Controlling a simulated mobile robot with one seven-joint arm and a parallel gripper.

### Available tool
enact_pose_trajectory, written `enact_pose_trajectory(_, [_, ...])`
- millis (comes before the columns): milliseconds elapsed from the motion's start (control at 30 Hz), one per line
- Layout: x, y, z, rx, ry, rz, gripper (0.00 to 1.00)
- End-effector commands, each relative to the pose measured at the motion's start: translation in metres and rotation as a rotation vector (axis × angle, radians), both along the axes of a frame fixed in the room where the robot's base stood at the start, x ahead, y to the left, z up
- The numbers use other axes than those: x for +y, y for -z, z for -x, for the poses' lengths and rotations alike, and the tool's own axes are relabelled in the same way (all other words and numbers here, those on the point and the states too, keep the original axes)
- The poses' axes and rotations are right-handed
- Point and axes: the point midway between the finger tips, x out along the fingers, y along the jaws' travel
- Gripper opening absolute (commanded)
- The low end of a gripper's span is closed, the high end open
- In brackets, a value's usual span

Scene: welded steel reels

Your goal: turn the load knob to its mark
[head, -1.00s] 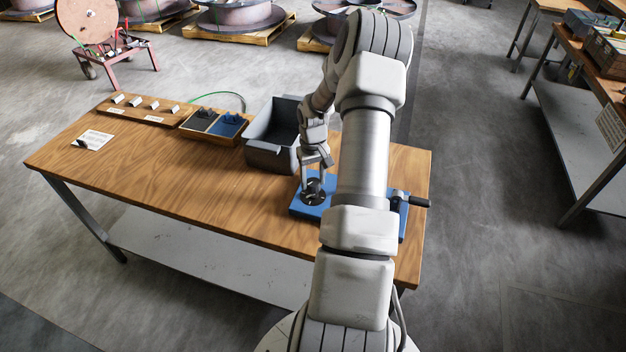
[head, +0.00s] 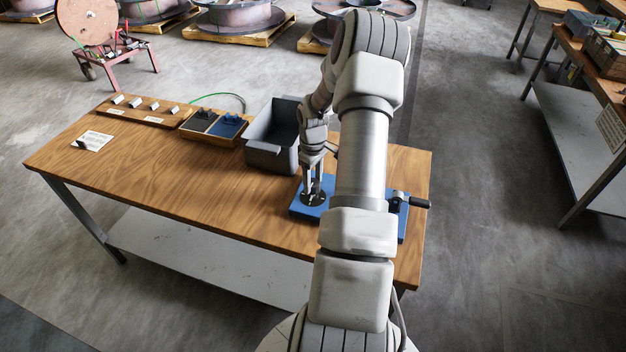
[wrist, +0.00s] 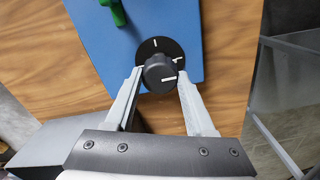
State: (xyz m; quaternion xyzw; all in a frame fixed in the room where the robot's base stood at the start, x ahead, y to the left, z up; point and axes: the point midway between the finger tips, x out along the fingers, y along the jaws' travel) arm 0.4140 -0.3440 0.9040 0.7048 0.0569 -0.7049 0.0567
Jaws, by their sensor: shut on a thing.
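The load knob (wrist: 157,70) is black and round, on a black dial disc (wrist: 150,48) set on a blue plate (wrist: 110,50). In the wrist view a white line on the knob points right, a little toward the camera side. White marks show on the disc at its far side and at its right, the right one close to the knob's line but not clearly level with it. My gripper (wrist: 160,72) is shut on the knob, one finger on each side. In the head view my gripper (head: 313,192) stands over the dial, and my arm hides part of the blue plate (head: 298,208).
A green part (wrist: 117,12) stands on the plate beyond the knob. A grey bin (head: 266,155) stands close behind my gripper. A black crank handle (head: 415,202) sticks out at the right. The wooden bench (head: 190,185) is clear at front left.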

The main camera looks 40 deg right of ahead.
Motion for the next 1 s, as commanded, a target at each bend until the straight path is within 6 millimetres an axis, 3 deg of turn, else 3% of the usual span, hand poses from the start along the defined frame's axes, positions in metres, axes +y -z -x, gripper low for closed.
enact_pose_trajectory(367, [0.000, -0.001, 0.000, -0.001, -0.004, 0.001, 0.00])
enact_pose_trajectory(400, [0.000, -0.001, 0.000, -0.001, -0.004, 0.001, 0.60])
enact_pose_trajectory(533, [0.000, -0.001, 0.000, -0.001, -0.004, 0.001, 0.83])
enact_pose_trajectory(867, [0.000, -0.002, 0.000, 0.000, -0.003, 0.001, 0.85])
enact_pose_trajectory(1000, [-0.001, -0.015, -0.001, -0.002, -0.004, 0.003, 0.85])
